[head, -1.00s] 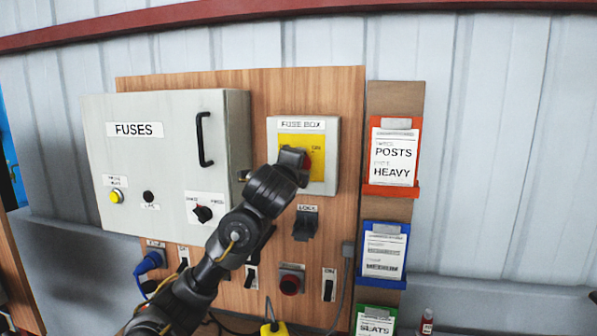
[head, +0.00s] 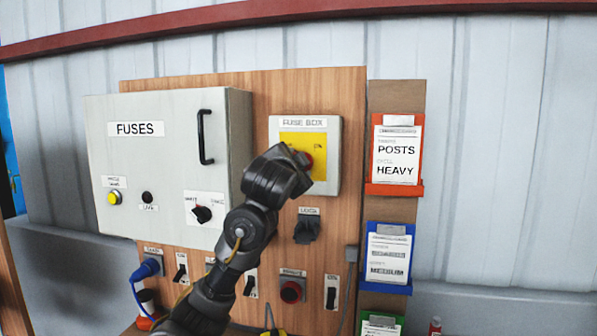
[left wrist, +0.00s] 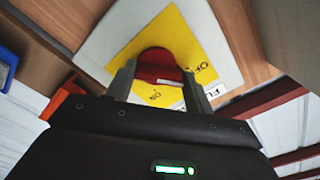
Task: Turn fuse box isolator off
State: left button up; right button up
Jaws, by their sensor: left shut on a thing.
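The fuse box isolator (head: 331,131) is a pale box with a yellow plate, mounted on the wooden board. Its red knob (left wrist: 158,66) shows in the left wrist view, with a pale mark on its edge. Lettering that looks like OFF and ON is on the yellow plate (left wrist: 181,43) around it. My left gripper (left wrist: 160,84) is shut on the red knob, one finger on each side. In the head view my left gripper (head: 302,162) covers the knob's lower left and most of it is hidden. My right gripper is not in view.
The grey FUSES cabinet (head: 160,165) with a black handle stands out to the left of my arm. Below the isolator are a black lock switch (head: 307,229) and a red button (head: 291,291). Card holders (head: 394,190) hang at the right.

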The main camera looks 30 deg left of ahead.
pick_arm(q)
jog(key=shift+f+n+b, duration=0.15)
jog(key=shift+n+b, duration=0.15)
jog(key=shift+n, duration=0.3)
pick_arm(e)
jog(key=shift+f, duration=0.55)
pick_arm(q)
jog(key=o, duration=1)
jog(key=shift+n, duration=0.3)
